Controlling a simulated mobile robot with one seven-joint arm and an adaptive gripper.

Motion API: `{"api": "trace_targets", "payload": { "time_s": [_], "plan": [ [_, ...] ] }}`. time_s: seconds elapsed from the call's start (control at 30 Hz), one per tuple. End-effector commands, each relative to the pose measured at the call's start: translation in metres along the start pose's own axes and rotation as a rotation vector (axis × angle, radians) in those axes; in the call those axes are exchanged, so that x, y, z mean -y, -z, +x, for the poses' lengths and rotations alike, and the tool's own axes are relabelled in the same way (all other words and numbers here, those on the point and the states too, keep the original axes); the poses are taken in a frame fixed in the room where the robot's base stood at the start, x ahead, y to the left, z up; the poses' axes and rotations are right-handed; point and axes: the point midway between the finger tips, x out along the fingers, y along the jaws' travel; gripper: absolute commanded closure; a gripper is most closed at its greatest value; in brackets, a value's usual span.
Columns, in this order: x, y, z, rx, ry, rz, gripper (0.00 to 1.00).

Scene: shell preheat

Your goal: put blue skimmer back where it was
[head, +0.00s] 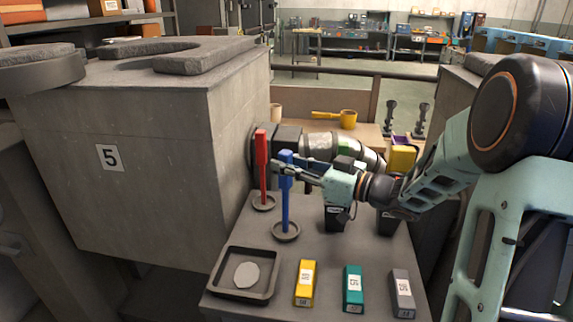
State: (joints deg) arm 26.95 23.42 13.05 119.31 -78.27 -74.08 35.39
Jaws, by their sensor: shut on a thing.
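The blue skimmer (286,205) stands upright in the middle of the head view. At its lower end is a round dark dish-like piece (287,232) on the grey table; I cannot tell whether this is its own head or a holder. My gripper (284,171) comes in from the right and is shut on the upper part of the blue handle. The fingers partly cover the handle there. A red skimmer (262,160) stands upright just behind and to the left, above a similar round dark piece (264,203).
A square dark tray (222,284) with a pale disc (246,274) lies at the front left. Yellow (305,283), teal (353,288) and grey (401,292) blocks lie along the front. A large concrete-like block (160,150) marked 5 borders the table's left.

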Motion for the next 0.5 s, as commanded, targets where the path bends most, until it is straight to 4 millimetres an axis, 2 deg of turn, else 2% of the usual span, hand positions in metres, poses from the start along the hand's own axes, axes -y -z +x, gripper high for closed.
{"api": "trace_targets", "payload": {
  "time_s": [0.07,0.1,0.23,0.5],
  "plan": [
    [0.0,-0.0023,0.0001,-0.001,0.0,0.0,1.0],
    [0.0001,-0.003,0.0,0.0,0.0,0.001,0.79],
    [0.0001,-0.0026,0.0,0.0,0.0,0.001,0.64],
    [0.0001,-0.002,-0.0001,0.0,0.0,0.0,0.63]
  ]
}}
